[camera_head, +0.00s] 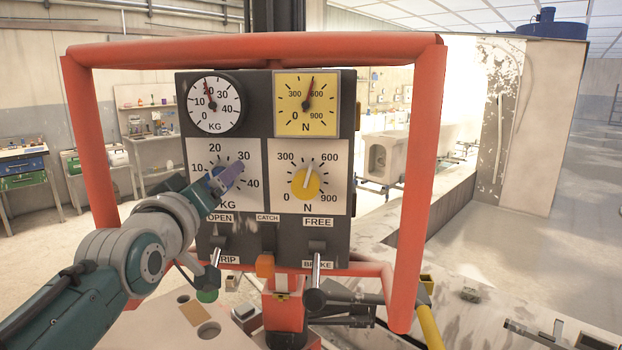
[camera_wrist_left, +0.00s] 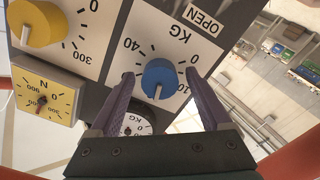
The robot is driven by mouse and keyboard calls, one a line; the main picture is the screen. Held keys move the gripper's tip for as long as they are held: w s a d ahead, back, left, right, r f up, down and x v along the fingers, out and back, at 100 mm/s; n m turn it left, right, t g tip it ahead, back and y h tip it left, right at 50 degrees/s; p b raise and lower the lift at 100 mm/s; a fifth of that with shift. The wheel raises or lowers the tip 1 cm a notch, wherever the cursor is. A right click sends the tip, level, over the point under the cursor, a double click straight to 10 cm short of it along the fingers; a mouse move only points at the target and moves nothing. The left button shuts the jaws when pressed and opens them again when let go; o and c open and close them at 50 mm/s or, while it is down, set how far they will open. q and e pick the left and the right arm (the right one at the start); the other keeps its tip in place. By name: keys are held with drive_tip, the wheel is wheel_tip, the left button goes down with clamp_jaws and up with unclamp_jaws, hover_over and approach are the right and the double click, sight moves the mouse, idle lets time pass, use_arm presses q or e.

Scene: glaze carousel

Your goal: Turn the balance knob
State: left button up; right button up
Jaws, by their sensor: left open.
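The dark control panel (camera_head: 264,150) stands upright inside a red tube frame. A blue knob (camera_wrist_left: 160,80) sits on its lower left white KG scale (camera_head: 250,208); in the head view my gripper mostly hides it. My left gripper (camera_head: 238,172) is in front of this scale. In the left wrist view its two purple fingers are open, one on each side of the blue knob; I cannot tell whether they touch it. A yellow knob (camera_head: 306,182) on the N scale to the right points up, leaning slightly right. My right gripper is not in view.
Above are a round KG gauge (camera_head: 214,104) and a yellow N gauge (camera_head: 306,104). Below are levers marked OPEN/GRIP (camera_head: 215,257) and FREE/BRAKE (camera_head: 316,262), with an orange catch (camera_head: 265,266) between. The red frame (camera_head: 428,180) borders the panel.

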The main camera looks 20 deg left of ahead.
use_arm(q)
drive_tip(key=b+v, duration=0.1)
drive_tip(key=v, duration=0.9)
idle(3.8)
